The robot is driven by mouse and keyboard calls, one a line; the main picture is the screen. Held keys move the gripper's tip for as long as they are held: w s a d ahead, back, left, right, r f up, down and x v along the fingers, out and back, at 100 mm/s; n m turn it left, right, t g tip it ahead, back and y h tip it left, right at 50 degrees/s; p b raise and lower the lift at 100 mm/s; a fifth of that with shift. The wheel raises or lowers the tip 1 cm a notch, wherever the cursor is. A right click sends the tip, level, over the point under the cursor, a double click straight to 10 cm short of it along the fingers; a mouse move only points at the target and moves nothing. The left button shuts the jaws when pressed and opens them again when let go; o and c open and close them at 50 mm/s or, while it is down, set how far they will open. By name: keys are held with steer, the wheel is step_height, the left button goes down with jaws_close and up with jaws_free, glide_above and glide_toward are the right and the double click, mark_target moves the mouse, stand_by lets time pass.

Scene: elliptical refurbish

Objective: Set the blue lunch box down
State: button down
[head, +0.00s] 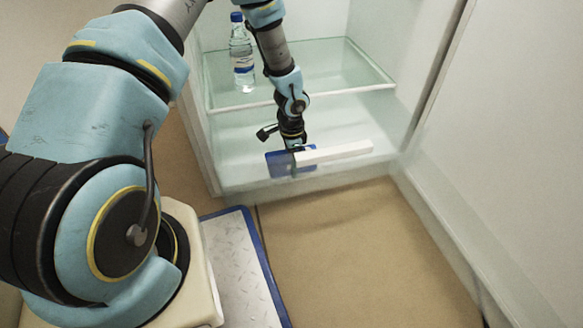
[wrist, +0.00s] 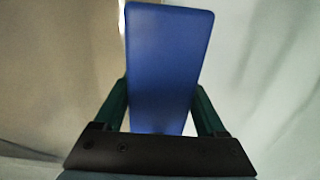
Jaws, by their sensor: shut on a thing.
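The blue lunch box (wrist: 168,65) is between the two fingers of my gripper (wrist: 160,118) in the wrist view, and the gripper is shut on it. In the head view the blue lunch box (head: 281,165) shows low inside the open white fridge (head: 213,150), near its front edge. I cannot tell whether the box touches the fridge floor.
A clear water bottle (head: 242,58) with a blue cap stands on the glass shelf (head: 350,75) to the upper left. A white bar (head: 338,153) lies right beside the lunch box. The open fridge door (head: 505,150) is at the right. Brown floor (head: 360,250) lies in front.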

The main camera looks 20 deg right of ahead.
steer(key=shift+f, duration=0.2)
jaws_free()
steer(key=shift+f, duration=0.1)
step_height(320, 180, up, 12)
steer(key=p, duration=0.6)
steer(key=shift+p, duration=0.3)
steer(key=shift+r, duration=0.25)
